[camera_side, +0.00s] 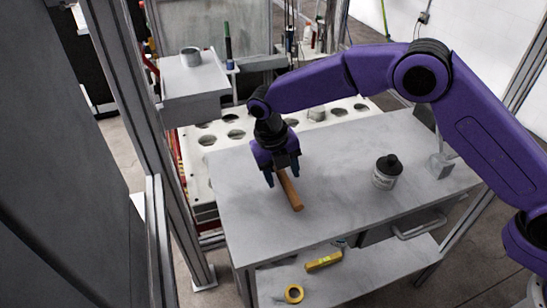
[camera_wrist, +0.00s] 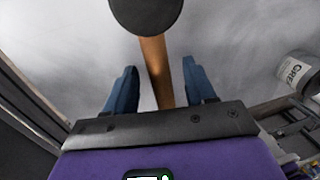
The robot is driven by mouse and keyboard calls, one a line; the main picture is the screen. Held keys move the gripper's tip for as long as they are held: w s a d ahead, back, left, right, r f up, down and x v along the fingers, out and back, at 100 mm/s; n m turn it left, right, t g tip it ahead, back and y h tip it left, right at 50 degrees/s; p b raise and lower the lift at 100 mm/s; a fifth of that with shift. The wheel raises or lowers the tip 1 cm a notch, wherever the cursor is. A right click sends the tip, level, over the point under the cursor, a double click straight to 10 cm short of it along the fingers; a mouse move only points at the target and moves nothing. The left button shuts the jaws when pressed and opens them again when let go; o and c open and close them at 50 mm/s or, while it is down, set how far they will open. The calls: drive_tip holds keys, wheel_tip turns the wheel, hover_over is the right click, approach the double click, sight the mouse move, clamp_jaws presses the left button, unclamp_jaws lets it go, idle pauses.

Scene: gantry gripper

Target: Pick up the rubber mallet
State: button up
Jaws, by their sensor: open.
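The rubber mallet has a dark round head (camera_wrist: 146,14) and a brown wooden handle (camera_wrist: 157,72). In the wrist view the head is at the top and the handle runs down between my gripper's two blue fingers. In the side view the handle (camera_side: 290,191) lies on the grey table, and the head is hidden behind my gripper. My gripper (camera_side: 283,181) points down over the mallet, its fingers spread to either side of the handle. In the wrist view my gripper (camera_wrist: 162,88) is open, with clear gaps between the fingers and the handle.
A grey table (camera_side: 345,165) bears the mallet. A white tub with a black lid (camera_side: 387,172) stands to the right; it also shows in the wrist view (camera_wrist: 297,72). A lower shelf holds yellow tape (camera_side: 293,293) and a yellow tool (camera_side: 323,261). A metal post (camera_side: 150,150) rises at left.

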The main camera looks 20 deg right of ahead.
clamp_jaws()
drive_tip(key=shift+r, duration=0.1)
